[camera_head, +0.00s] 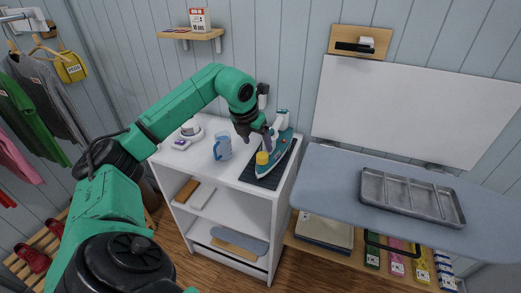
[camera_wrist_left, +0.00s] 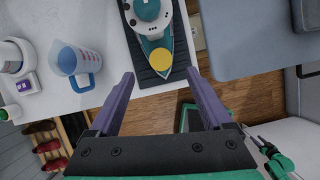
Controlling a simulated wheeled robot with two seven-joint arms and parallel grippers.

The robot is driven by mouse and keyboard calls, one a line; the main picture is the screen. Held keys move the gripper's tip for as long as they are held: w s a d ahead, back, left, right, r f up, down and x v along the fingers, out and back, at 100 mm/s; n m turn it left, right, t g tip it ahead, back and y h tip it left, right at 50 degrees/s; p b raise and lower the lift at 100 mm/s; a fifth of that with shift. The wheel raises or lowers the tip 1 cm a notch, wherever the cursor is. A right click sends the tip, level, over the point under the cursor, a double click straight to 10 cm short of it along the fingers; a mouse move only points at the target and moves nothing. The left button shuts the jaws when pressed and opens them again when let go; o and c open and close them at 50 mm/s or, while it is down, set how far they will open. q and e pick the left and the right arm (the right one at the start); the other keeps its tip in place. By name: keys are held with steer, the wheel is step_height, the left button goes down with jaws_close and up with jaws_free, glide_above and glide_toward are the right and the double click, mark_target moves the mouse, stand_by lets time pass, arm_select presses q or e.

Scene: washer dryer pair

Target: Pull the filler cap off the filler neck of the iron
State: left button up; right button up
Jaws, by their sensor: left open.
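The iron (camera_head: 281,146) stands on a dark ribbed mat (camera_head: 247,176) on top of the white cabinet. It is teal and white. Its yellow round filler cap (camera_head: 262,158) is on the side facing me. In the left wrist view the cap (camera_wrist_left: 160,61) shows as a yellow disc on the iron (camera_wrist_left: 149,14). My left gripper (camera_head: 256,137) is above the iron, close to the cap. Its purple fingers (camera_wrist_left: 160,75) are open and empty, spread wider than the cap, with the cap just ahead between their tips. The filler neck is hidden under the cap.
A blue measuring jug (camera_head: 222,147) and a small white device (camera_head: 190,130) stand left of the iron. The ironing board (camera_head: 330,180) with a metal tray (camera_head: 410,197) is to the right. A small green and dark part, perhaps my right arm, shows in the wrist view's lower right.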

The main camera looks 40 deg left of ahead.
mark_target(262, 155)
arm_select(q)
steer(key=p+x, duration=0.1)
steer(key=x, duration=0.6)
steer(key=shift+w+f, duration=0.1)
steer(key=shift+f, duration=0.1)
jaws_close()
steer(key=shift+r, duration=0.1)
steer(key=shift+r+p, duration=3.4)
steer(key=shift+r, duration=0.9)
